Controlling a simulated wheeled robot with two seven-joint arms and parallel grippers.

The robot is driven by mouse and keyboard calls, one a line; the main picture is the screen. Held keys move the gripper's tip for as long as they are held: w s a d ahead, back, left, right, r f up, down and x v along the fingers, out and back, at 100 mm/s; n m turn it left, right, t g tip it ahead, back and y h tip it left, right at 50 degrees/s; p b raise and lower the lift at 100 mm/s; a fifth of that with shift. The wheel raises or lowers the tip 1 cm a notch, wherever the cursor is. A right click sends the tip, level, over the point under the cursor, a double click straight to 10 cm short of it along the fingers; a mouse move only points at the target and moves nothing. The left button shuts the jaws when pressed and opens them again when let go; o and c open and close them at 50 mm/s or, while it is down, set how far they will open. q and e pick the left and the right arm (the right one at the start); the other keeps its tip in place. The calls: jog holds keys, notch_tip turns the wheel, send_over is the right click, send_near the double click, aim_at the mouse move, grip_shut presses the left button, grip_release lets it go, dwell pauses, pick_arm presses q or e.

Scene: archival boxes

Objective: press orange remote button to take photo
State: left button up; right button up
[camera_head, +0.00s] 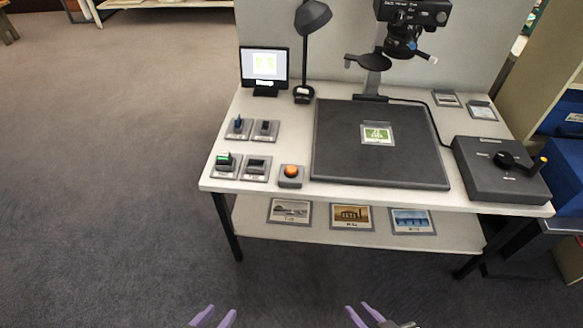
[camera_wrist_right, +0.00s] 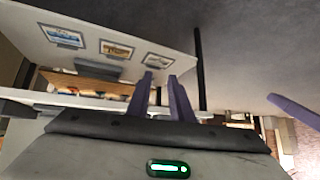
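The orange button (camera_head: 291,171) sits on a small grey box near the front edge of the table, left of the dark copy board (camera_head: 330,150). A camera (camera_head: 405,35) hangs on a stand above the board. A small green-and-white picture (camera_head: 378,134) lies on the board. My left gripper (camera_head: 213,317) and right gripper (camera_head: 365,315) are at the bottom of the head view, both empty, fingers apart, in front of the table and well away from the button. The right gripper (camera_wrist_right: 160,78) also shows in the wrist view, its two purple fingers apart.
A small monitor (camera_head: 264,66) and a desk lamp (camera_head: 313,15) stand at the back left. Several small switch boxes (camera_head: 256,168) lie left of the button. A grey control box with a lever (camera_head: 500,170) is at the right. Framed pictures (camera_head: 352,217) lie on the lower shelf.

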grip_shut()
dwell(1.4)
